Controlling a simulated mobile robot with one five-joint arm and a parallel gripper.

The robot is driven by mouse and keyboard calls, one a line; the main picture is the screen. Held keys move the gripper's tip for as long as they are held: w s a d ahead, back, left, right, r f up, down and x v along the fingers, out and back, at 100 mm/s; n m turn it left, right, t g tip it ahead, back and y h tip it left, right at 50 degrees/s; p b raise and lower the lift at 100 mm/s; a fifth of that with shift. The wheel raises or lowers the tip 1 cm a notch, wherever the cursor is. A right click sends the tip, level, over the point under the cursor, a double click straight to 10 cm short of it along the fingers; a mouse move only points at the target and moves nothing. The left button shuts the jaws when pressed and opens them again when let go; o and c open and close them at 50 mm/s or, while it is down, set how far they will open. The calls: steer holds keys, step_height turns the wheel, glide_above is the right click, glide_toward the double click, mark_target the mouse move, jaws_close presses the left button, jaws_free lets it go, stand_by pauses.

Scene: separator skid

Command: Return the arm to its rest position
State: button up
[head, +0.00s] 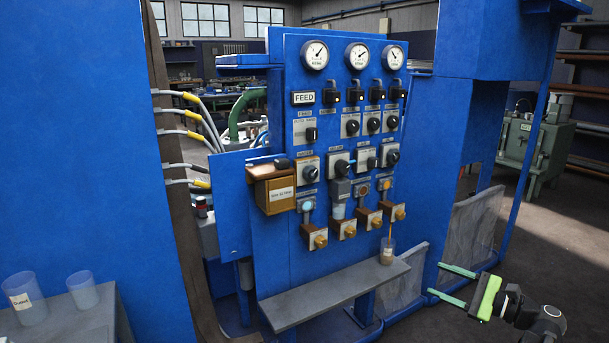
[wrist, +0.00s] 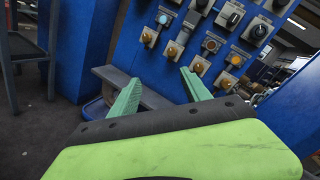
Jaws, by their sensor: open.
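My gripper (head: 453,284) is at the lower right of the head view, with its two green fingers spread apart and nothing between them. It is to the right of the blue control panel (head: 270,235) and its grey shelf (head: 330,292), clear of both. In the wrist view my gripper (wrist: 160,92) also shows open and empty, with the panel's knobs beyond the fingers.
A clear cup (head: 387,256) stands on the shelf's right end. Two more cups, one labelled (head: 24,300) and one plain (head: 83,291), stand on a grey surface at lower left. A blue column (head: 455,150) is behind my gripper. Open floor (head: 560,240) lies at right.

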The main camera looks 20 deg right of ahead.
steer(key=w+a+f+n+g+y, duration=0.1)
steer(key=w+a+f+n+g, duration=0.25)
steer(key=a, duration=0.75)
steer(key=w+a+f+n+g+y, duration=0.1)
steer(key=w+a+f+n+g, duration=0.2)
steer(key=a, duration=0.7)
steer(key=w+a+f+n+g+y, duration=0.1)
steer(key=w+a+f+g, duration=0.25)
steer(key=a, duration=0.75)
steer(key=s+a+f+n+g+h, duration=0.2)
steer(key=a+f+n+g+h, duration=0.15)
steer(key=a+f+n, duration=0.2)
steer(key=s+a+f+n+g+h, duration=0.2)
steer(key=s+a+f+n+h, duration=0.1)
steer(key=a+f+n+h, duration=0.3)
steer(key=d+f+n+h, duration=0.2)
steer(key=d+n+h, duration=0.1)
steer(key=d, duration=0.4)
step_height(320, 180, up, 34)
steer(key=p, duration=3.3)
steer(key=shift+f, duration=0.25)
steer(key=shift+w+a+t, duration=0.1)
steer(key=shift+t, duration=0.15)
